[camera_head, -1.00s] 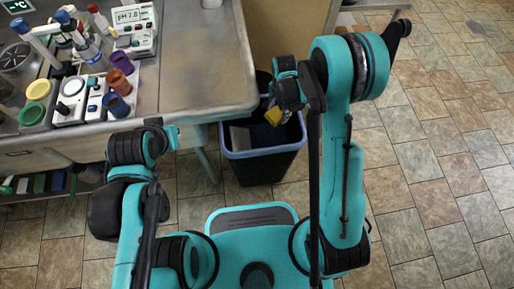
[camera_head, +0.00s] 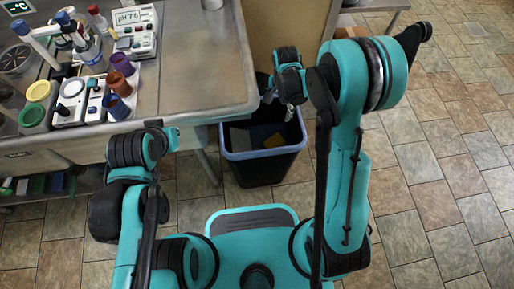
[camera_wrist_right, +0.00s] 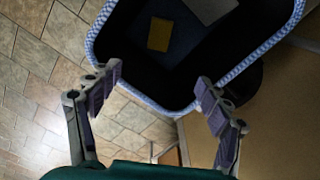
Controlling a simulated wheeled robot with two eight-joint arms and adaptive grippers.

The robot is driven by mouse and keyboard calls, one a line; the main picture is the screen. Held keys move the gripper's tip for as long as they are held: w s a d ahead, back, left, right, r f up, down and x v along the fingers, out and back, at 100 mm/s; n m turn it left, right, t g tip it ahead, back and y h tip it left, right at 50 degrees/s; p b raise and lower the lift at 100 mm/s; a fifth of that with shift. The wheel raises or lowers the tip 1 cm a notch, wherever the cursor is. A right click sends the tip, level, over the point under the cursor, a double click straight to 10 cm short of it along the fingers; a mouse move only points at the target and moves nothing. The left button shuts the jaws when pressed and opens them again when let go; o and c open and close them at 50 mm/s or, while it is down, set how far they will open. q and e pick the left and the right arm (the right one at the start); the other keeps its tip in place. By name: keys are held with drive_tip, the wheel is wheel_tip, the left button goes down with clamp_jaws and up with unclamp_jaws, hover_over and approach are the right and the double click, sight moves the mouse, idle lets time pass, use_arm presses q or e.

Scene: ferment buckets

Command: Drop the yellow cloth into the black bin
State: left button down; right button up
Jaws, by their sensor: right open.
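The yellow cloth (camera_head: 274,140) lies inside the black bin (camera_head: 263,167), near its right side in the head view. In the right wrist view the cloth (camera_wrist_right: 160,34) is a small yellow rectangle on the bin's dark floor, and the bin's light blue patterned rim (camera_wrist_right: 133,94) shows. My right gripper (camera_head: 289,100) is above the bin's back right part. In the right wrist view its two fingers (camera_wrist_right: 152,92) are spread wide with nothing between them. My left arm is at the left by the table; its gripper's fingers cannot be made out.
A grey item (camera_head: 240,138) also lies in the bin. The metal table (camera_head: 205,60) stands at the left and its corner is close to the bin. A pH meter (camera_head: 136,30) and several coloured cups stand on it. The tiled floor (camera_head: 430,160) at the right is clear.

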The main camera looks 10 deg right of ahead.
wheel_tip(320, 180, up, 8)
idle(0.6)
